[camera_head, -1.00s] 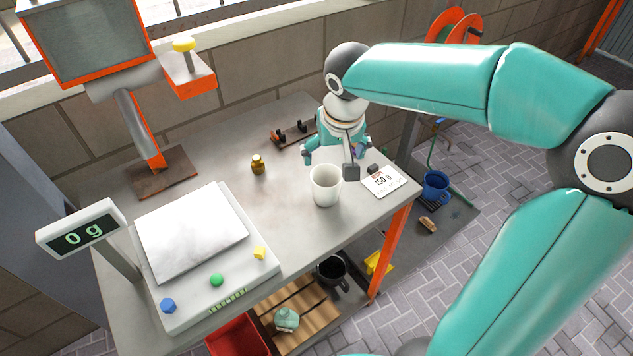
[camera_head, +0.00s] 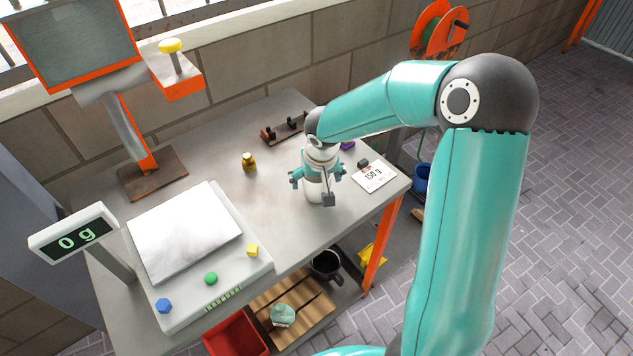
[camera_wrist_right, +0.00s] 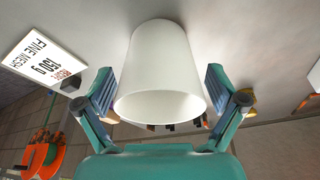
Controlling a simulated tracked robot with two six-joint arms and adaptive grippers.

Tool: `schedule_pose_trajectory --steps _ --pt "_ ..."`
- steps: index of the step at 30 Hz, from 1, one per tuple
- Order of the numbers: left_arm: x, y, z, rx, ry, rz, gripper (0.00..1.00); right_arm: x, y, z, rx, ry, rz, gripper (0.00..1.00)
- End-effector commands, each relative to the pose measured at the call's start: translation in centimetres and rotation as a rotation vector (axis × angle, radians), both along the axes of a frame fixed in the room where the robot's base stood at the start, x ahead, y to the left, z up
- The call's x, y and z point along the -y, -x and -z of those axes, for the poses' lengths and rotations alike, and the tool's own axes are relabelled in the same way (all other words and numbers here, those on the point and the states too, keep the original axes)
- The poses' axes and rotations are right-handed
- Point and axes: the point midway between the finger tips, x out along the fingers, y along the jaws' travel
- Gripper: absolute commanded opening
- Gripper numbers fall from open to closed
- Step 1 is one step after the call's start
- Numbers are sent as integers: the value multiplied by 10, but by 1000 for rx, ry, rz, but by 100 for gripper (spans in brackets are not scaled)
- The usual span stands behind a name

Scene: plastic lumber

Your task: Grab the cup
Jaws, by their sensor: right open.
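The white cup (camera_head: 315,190) stands upright near the front of the grey table, mostly hidden by my right gripper in the head view. In the right wrist view the cup (camera_wrist_right: 165,70) fills the middle, its open rim facing the camera. My right gripper (camera_head: 318,185) is over the cup. Its open fingers (camera_wrist_right: 159,98) are on either side of the cup near the rim, with small gaps visible between the pads and the wall. My left gripper is not in view.
A scale (camera_head: 185,232) with a "0 g" display (camera_head: 75,235) stands at left. A small amber bottle (camera_head: 249,163) is behind the cup. A "150 g" card (camera_head: 374,176) lies to the right. A black mug (camera_head: 326,266) sits on a lower level.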

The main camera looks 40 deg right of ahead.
Motion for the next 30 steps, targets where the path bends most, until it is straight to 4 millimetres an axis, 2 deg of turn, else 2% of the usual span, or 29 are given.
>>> schedule_pose_trajectory --steps 3,11,17,24,30 --pt "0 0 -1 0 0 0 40 2 -3 13 -1 0 1 95" --pt "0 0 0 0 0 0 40 3 -5 16 2 0 -1 95" --pt "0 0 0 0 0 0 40 2 -5 15 2 0 0 65" --pt "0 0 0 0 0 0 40 2 -4 16 1 1 -1 59" --pt "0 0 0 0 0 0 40 2 -4 16 0 0 -1 59"
